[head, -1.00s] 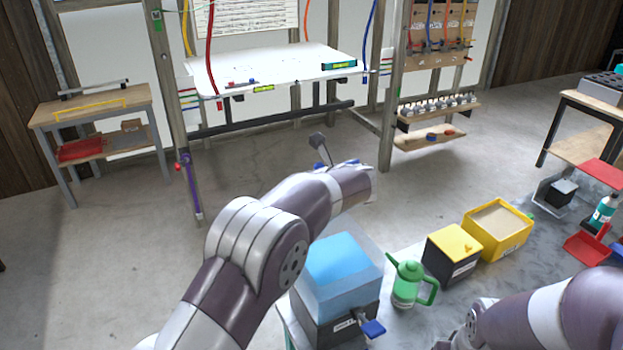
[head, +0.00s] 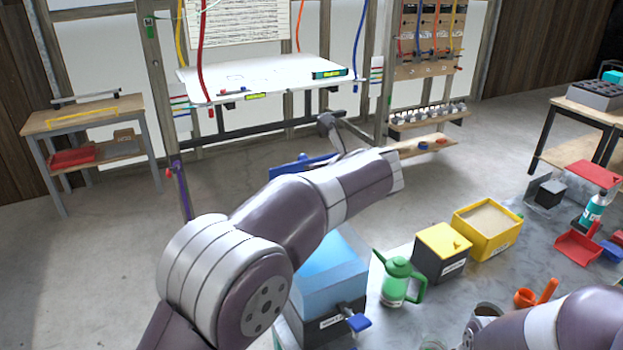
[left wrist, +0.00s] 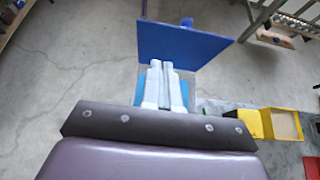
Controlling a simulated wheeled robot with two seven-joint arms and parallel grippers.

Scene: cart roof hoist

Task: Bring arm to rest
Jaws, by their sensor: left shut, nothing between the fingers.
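My left arm rises from the bottom of the head view and reaches up and right over a blue-topped box (head: 330,270). Part of a blue panel also shows behind the arm in the head view (head: 290,163). My right arm shows at the lower right; its gripper is out of view.
The bench holds a green pitcher (head: 396,283), a black box with a yellow lid (head: 441,252), a yellow bin (head: 487,230) and an orange item (head: 527,298). A white panel (head: 265,78) sits in a frame behind. Open floor lies left.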

